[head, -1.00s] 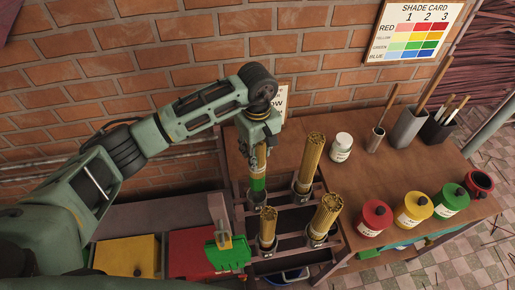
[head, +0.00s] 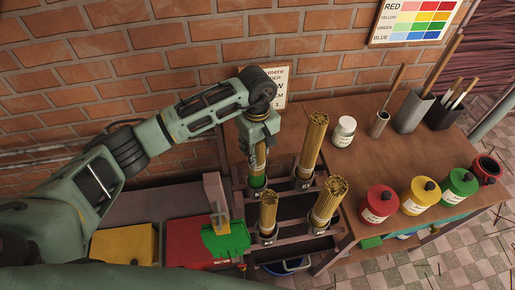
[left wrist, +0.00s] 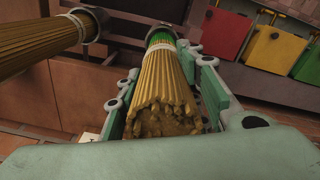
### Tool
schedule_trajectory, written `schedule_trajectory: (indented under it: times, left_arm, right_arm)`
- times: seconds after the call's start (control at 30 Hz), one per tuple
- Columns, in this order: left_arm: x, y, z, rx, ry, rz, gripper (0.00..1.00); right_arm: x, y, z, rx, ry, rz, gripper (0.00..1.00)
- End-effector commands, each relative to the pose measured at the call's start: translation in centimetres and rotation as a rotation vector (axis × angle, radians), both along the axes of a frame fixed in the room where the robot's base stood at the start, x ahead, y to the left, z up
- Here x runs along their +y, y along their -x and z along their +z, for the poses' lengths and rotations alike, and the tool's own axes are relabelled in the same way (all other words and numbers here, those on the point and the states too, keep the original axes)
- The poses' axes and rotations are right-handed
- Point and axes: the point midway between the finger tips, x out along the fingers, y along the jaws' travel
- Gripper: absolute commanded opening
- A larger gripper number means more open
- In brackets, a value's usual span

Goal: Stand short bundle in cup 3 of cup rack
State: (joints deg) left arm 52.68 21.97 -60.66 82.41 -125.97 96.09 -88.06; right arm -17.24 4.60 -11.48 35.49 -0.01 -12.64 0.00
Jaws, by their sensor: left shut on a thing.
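My left gripper (head: 258,146) is shut on a short bundle of tan sticks with a green lower part (head: 258,180). It holds the bundle upright at the back left place of the cup rack (head: 290,228). In the left wrist view the bundle (left wrist: 160,85) lies between the fingers, and its green end meets a round cup rim (left wrist: 160,33); how deep it sits is hidden. Other bundles stand in the rack: back right (head: 311,145), front left (head: 267,210) and front right (head: 327,203). The cup numbers are too small to read. My right gripper is not in view.
Red (head: 377,205), yellow (head: 417,198) and green (head: 457,188) pots stand on the table right of the rack. A white jar (head: 344,131) and brush holders (head: 412,110) are behind.

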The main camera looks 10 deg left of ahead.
Motion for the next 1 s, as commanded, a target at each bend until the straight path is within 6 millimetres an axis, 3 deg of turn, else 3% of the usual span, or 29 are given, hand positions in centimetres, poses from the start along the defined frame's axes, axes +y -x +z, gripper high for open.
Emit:
schedule_trajectory:
  times: [0.03,0.5,0.97,1.0]
  left_arm:
    - [0.0,-0.1,-0.9,-0.002,0.001,0.000,0.00]
    - [0.0,-0.1,-4.9,-0.002,0.001,0.000,0.00]
    - [0.0,0.0,-5.4,-0.001,0.001,0.000,0.00]
    - [0.0,0.0,-5.4,-0.001,0.001,0.000,0.37]
  right_arm:
    - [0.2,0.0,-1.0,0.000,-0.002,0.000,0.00]
    - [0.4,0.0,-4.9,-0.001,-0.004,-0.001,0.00]
    - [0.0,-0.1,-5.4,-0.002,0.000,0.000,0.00]
    - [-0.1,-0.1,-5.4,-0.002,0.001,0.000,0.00]
